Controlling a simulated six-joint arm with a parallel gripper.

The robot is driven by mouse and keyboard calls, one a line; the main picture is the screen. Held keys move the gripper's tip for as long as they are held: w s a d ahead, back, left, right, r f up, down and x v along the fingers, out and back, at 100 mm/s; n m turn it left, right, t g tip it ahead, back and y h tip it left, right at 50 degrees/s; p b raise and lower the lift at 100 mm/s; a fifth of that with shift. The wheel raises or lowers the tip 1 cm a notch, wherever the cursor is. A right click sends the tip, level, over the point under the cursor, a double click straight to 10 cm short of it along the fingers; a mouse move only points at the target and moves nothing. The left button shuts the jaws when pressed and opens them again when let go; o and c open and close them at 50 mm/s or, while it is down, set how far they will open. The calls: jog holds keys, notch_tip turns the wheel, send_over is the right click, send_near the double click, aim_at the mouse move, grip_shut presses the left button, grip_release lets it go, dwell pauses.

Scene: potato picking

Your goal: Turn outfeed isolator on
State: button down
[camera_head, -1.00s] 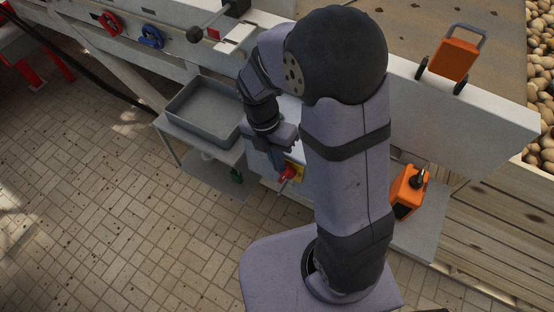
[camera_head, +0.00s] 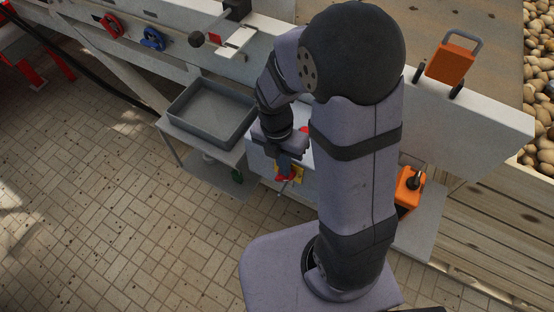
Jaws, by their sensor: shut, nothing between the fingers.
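A red rotary switch handle on a yellow plate (camera_head: 299,174) sits on the front of a pale box (camera_head: 259,157), partly behind my gripper; it looks like the isolator. My gripper (camera_head: 285,174) is shut and empty, pointing down over the red handle. Whether the fingertips touch the handle cannot be told from this angle. Another red part (camera_head: 304,130) shows on top of the box, mostly hidden by my arm. The handle's exact angle and any markings are too small to read.
A grey tray (camera_head: 178,108) stands on a shelf left of the box. A black-knobbed lever (camera_head: 197,40) and red (camera_head: 112,25) and blue (camera_head: 153,39) handwheels are behind. An orange-and-black container (camera_head: 408,187) stands right of my arm. The tiled floor in front is clear.

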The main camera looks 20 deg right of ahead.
aim_at(295, 172)
jog(key=shift+s+d+f+p, duration=0.2)
jog(key=shift+s+d+p, duration=0.9)
jog(key=shift+p, duration=0.35)
jog(key=shift+s+d+f+p, duration=0.35)
jog(key=shift+s+f+p, duration=0.1)
jog(key=shift+p, duration=0.1)
jog(key=shift+s+d+f+p, duration=0.2)
jog(key=shift+d+f+p, duration=0.15)
jog(key=shift+f, duration=0.2)
jog(key=shift+f, duration=0.1)
